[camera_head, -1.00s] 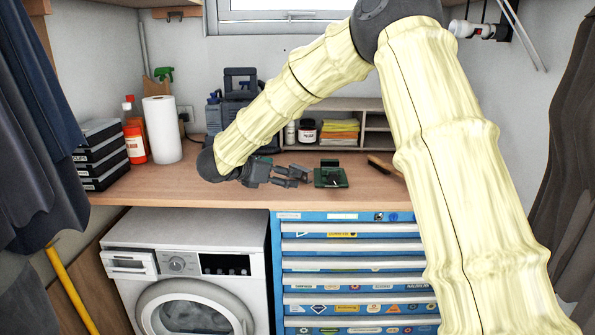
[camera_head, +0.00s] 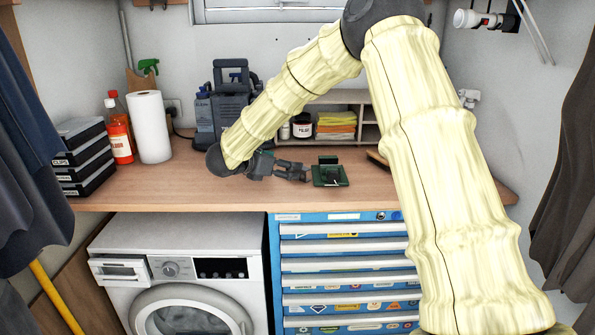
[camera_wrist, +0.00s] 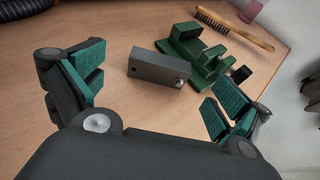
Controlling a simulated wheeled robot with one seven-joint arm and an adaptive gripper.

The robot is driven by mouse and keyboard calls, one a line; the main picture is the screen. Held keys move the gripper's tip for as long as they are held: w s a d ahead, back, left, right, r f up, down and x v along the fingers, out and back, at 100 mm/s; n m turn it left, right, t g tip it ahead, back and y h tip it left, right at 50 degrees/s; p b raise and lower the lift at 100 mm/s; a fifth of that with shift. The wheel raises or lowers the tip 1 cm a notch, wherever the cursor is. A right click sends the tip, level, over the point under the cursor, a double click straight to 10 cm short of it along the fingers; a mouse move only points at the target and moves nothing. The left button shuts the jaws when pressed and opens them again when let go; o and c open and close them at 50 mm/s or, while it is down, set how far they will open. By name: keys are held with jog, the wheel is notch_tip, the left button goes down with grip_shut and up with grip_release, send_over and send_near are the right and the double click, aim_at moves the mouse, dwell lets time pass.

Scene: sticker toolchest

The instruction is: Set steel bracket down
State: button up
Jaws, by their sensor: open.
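The steel bracket (camera_wrist: 158,67) is a grey rectangular block with a round hole near one end. In the wrist view it lies on the wooden worktop, ahead of and between my spread fingers, apart from both. My gripper (camera_wrist: 156,88) is open, with green pads on its fingers and nothing held between them. In the head view my gripper (camera_head: 291,170) is low over the worktop, left of a dark green fixture (camera_head: 330,174). The bracket cannot be made out clearly there. The green fixture (camera_wrist: 196,50) stands just beyond the bracket in the wrist view.
A wooden brush (camera_wrist: 236,29) lies behind the fixture. The worktop (camera_head: 170,188) has free room to the left. A paper towel roll (camera_head: 150,127), red bottles (camera_head: 119,135) and black cases (camera_head: 82,158) stand at far left. A shelf (camera_head: 351,97) stands behind.

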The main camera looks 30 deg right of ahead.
jog(key=shift+s+d, duration=0.1)
jog(key=shift+d, duration=0.2)
jog(key=p+x, duration=0.2)
jog(key=x, duration=0.2)
jog(key=shift+d+f, duration=0.1)
jog(key=shift+f, duration=0.05)
jog(key=c, duration=1.2)
jog(key=shift+c, duration=0.2)
